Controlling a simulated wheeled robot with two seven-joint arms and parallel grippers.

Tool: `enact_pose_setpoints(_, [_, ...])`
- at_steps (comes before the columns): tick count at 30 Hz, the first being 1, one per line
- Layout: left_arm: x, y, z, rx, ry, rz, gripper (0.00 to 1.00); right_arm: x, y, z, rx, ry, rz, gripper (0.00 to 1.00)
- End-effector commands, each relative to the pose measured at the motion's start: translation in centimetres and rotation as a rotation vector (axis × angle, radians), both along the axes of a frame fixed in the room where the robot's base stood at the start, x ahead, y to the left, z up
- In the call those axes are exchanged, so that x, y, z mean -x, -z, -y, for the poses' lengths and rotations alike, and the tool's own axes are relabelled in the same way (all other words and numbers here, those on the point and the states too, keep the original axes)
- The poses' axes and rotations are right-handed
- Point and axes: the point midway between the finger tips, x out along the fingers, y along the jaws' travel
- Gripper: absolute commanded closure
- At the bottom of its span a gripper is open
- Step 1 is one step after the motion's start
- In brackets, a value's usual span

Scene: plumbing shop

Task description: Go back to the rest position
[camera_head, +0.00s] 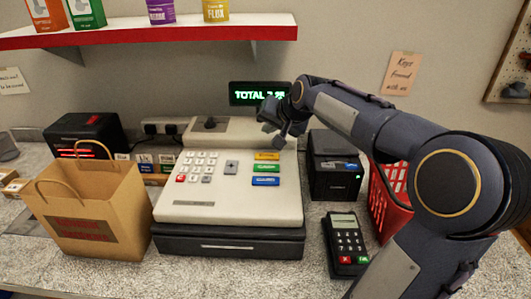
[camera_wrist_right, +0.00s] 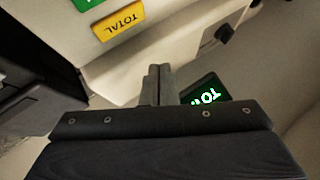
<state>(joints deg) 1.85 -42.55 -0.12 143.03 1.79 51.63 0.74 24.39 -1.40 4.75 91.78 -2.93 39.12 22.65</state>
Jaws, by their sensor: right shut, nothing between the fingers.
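My right arm comes in from the right in the head view, and its gripper (camera_head: 284,134) hangs over the back right of the cash register (camera_head: 190,205). The gripper is shut and empty. In the right wrist view its fingers (camera_wrist_right: 157,84) are together, with the yellow TOTAL key (camera_wrist_right: 118,20) and part of the green display (camera_wrist_right: 203,96) beyond them. The green display (camera_head: 258,94) reads "TOTAL" with digits partly hidden by the gripper. The register's drawer is closed. My left gripper does not show in the head view.
A paper bag (camera_head: 92,215) stands left of the register. A card terminal (camera_head: 345,240), a black printer (camera_head: 334,170) and a red basket (camera_head: 388,205) are on the right, the basket partly behind my arm. A red-edged shelf (camera_head: 150,35) hangs above.

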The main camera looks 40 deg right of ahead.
Motion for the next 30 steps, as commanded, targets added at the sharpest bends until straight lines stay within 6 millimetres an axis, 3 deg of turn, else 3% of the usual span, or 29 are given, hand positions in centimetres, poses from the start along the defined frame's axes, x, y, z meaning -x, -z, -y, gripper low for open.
enact_pose_setpoints(17, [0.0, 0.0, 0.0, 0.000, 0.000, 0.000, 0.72, 0.0, 0.0, 0.0, -0.001, -0.001, -0.001, 1.00])
enact_pose_setpoints(20, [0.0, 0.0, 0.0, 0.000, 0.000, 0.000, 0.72, 0.7, 0.1, -0.8, 0.002, -0.019, -0.007, 1.00])
enact_pose_setpoints(23, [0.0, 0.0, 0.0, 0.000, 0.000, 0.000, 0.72, 2.9, 0.4, -3.4, 0.013, -0.080, -0.028, 1.00])
enact_pose_setpoints(26, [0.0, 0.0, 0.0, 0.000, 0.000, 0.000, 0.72, 6.8, 1.5, -7.4, 0.030, -0.185, -0.063, 1.00])
enact_pose_setpoints(30, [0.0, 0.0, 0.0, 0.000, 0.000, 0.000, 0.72, 13.4, 4.3, -13.1, 0.053, -0.359, -0.113, 1.00])
